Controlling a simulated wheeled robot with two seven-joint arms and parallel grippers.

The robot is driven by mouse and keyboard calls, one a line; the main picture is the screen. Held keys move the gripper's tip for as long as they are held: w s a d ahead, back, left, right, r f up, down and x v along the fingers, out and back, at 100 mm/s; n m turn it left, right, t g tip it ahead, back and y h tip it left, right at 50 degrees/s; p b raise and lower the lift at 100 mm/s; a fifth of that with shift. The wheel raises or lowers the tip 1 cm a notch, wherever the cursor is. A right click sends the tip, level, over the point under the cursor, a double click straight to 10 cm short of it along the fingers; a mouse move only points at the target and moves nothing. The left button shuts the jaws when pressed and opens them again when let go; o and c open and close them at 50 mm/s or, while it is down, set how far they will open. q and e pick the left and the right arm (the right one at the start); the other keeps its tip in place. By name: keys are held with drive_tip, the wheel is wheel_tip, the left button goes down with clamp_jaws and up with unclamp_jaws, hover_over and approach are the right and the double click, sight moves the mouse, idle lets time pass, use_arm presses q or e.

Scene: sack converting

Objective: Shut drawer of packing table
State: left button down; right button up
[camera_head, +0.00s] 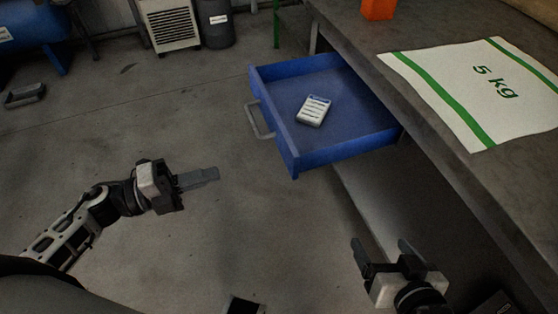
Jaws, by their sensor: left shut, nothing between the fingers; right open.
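The blue drawer (343,152) of the packing table (447,151) is pulled out to the left. Its grey bar handle (254,121) is on the drawer's left front panel. A small white labelled packet (313,111) lies inside on the drawer floor. My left gripper (215,174) is shut and empty, left of and below the drawer in the picture, apart from it. My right gripper (381,246) is open and empty, below the drawer and near the table's side, apart from both.
A white sack (430,82) with green stripes and "5 kg" lies on the tabletop. An orange object (378,9) stands at the table's far end. A white slatted unit (173,28) and a dark bin (214,22) stand at the back.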

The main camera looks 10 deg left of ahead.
sight(291, 157)
use_arm(q)
drive_tip(key=x, duration=0.4)
drive_tip(key=f+x, duration=0.1)
drive_tip(key=x, duration=0.9)
drive_tip(key=shift+w+f+b, duration=0.15)
drive_tip(key=shift+f+b, duration=0.15)
drive_tip(key=shift+f, duration=0.05)
drive_tip(key=shift+w+d, duration=0.1)
drive_tip(key=shift+d, duration=0.05)
